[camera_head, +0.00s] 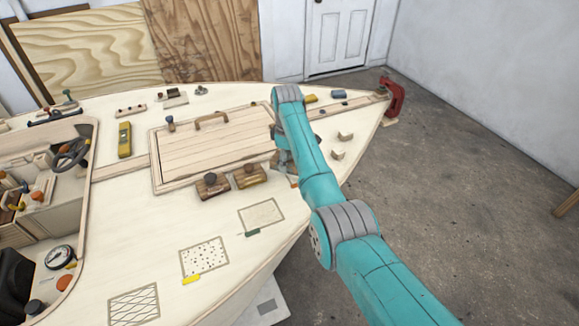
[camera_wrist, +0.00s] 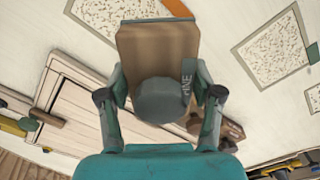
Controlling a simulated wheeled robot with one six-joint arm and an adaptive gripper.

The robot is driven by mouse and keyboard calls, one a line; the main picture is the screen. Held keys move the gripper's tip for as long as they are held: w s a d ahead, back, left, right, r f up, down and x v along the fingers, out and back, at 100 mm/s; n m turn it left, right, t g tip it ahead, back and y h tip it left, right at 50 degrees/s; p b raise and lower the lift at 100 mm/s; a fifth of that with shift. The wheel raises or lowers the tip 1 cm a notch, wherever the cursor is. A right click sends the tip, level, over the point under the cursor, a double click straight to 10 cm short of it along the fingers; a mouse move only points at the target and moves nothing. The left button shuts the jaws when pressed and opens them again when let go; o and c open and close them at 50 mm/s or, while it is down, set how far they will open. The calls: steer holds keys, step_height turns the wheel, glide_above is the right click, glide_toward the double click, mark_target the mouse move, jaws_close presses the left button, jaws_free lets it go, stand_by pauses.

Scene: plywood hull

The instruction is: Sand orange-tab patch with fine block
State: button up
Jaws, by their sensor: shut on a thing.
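In the wrist view my gripper (camera_wrist: 160,98) is shut on the round grey knob of the fine block (camera_wrist: 157,42), a brown sanding block marked FINE. The block is held over the pale deck; I cannot tell whether it touches. An orange tab (camera_wrist: 178,8) shows just beyond the block's far edge. A speckled, outlined patch (camera_wrist: 108,14) lies at the upper left, partly hidden by the block and cut by the frame. In the head view my arm covers the block and most of the gripper.
Another speckled patch (camera_wrist: 270,47) with a green tab (camera_wrist: 313,53) lies to the right. In the head view, two knobbed blocks (camera_head: 212,187) (camera_head: 250,177) stand by the wooden hatch (camera_head: 205,152). A yellow-tab patch (camera_head: 204,257) and a hatched patch (camera_head: 133,304) lie nearer. A red clamp (camera_head: 394,97) grips the bow.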

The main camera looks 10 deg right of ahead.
steer(key=shift+r, duration=1.55)
